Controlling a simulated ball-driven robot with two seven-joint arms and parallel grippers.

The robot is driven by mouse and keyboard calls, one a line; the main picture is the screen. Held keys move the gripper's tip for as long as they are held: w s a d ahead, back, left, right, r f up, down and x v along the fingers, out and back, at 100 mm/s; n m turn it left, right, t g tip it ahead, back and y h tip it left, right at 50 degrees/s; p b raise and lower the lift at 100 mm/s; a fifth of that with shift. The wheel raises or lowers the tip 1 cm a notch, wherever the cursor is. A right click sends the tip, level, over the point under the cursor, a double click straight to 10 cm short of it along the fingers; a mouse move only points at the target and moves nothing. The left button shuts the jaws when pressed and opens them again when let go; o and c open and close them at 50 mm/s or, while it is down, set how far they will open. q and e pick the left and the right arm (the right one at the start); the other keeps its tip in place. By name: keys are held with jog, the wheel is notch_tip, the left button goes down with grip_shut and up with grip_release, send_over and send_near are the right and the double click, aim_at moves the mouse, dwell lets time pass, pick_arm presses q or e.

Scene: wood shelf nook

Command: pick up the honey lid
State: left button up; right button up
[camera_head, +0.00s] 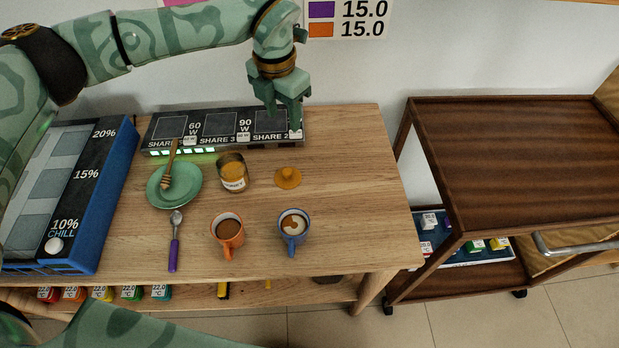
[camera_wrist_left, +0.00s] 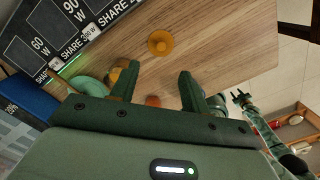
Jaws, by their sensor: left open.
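The honey lid (camera_head: 288,178) is a round amber lid with a knob, lying on the wooden table to the right of the honey jar (camera_head: 233,174). The jar stands open, with honey showing inside. My left gripper (camera_head: 288,122) is open and empty, above the back edge of the table over the power strip, behind the lid. In the left wrist view the lid (camera_wrist_left: 160,43) lies beyond the fingertips (camera_wrist_left: 157,82), clear of both. The jar is partly hidden there by a finger. My right gripper (camera_wrist_left: 241,97) shows small at the right of that view; its jaw opening is unclear.
A green plate (camera_head: 157,193) with a honey dipper (camera_head: 166,180), a spoon (camera_head: 174,245), an orange mug (camera_head: 228,232) and a blue mug (camera_head: 294,230) surround the jar and lid. The power strip (camera_head: 215,130) lines the back. The table right of the lid is clear.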

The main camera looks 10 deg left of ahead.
pick_arm(q)
jog(key=s+f, duration=0.1)
jog(key=f, duration=0.1)
jog(key=b, duration=0.3)
send_over(287, 171)
jog(key=shift+g, duration=0.3)
jog(key=f, duration=0.8)
jog(key=shift+w+a+f, duration=0.15)
jog(key=shift+a+f, duration=0.15)
jog(key=shift+f, duration=0.1)
jog(key=f, duration=0.2)
jog(key=f+b, duration=0.1)
jog(key=f, duration=0.1)
jog(key=f+b, duration=0.1)
jog(key=f, duration=0.1)
jog(key=shift+d, duration=0.35)
jog(key=shift+r, duration=0.2)
jog(key=shift+c, duration=0.6)
grip_shut()
pick_arm(e)
jog(key=f, duration=0.1)
jog(key=s+f, duration=0.1)
jog(key=f, duration=0.2)
jog(key=shift+s+a+f, duration=0.15)
jog(key=shift+a+f, duration=0.1)
jog(key=shift+f, duration=0.05)
